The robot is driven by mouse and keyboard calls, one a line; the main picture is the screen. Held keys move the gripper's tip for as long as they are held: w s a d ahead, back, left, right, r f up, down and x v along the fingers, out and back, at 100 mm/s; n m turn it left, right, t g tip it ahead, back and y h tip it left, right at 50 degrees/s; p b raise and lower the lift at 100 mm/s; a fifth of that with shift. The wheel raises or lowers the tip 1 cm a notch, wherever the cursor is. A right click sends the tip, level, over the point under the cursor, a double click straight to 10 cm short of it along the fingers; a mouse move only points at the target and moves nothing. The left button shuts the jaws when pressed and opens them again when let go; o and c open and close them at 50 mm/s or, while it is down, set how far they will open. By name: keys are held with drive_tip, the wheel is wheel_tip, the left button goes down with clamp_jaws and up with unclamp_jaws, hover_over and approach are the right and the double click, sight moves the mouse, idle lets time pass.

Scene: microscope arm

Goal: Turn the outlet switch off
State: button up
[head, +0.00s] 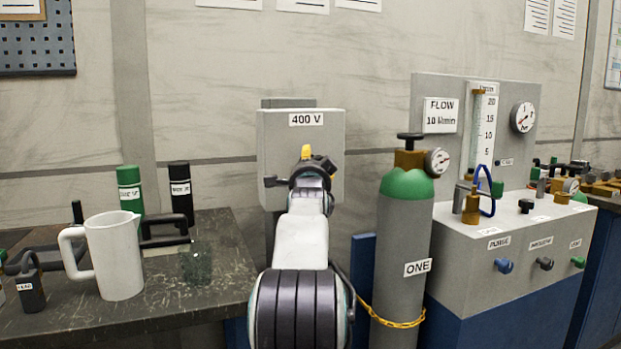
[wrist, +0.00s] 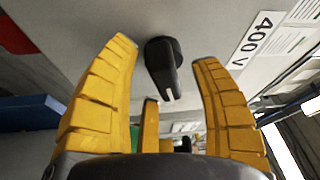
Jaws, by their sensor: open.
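The outlet is a grey wall box (head: 273,135) with a "400 V" label, straight ahead in the head view. In the wrist view its grey face (wrist: 205,25) fills the top, with the label at the upper right. A black rotary switch (wrist: 164,65) with a white mark sits on that face. My gripper (wrist: 166,62) is open, its yellow fingers on either side of the switch and apart from it. In the head view my arm and gripper (head: 306,153) hide the middle of the box, and the switch is hidden there.
A grey cylinder (head: 402,245) with a green top and "ONE" label stands close on the right, held by a yellow chain. A flow panel bench (head: 480,255) is beyond it. A dark table (head: 215,280) on the left bears a white mug (head: 115,255) and bottles.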

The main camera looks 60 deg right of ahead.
drive_tip(key=v, duration=1.1)
idle(0.3)
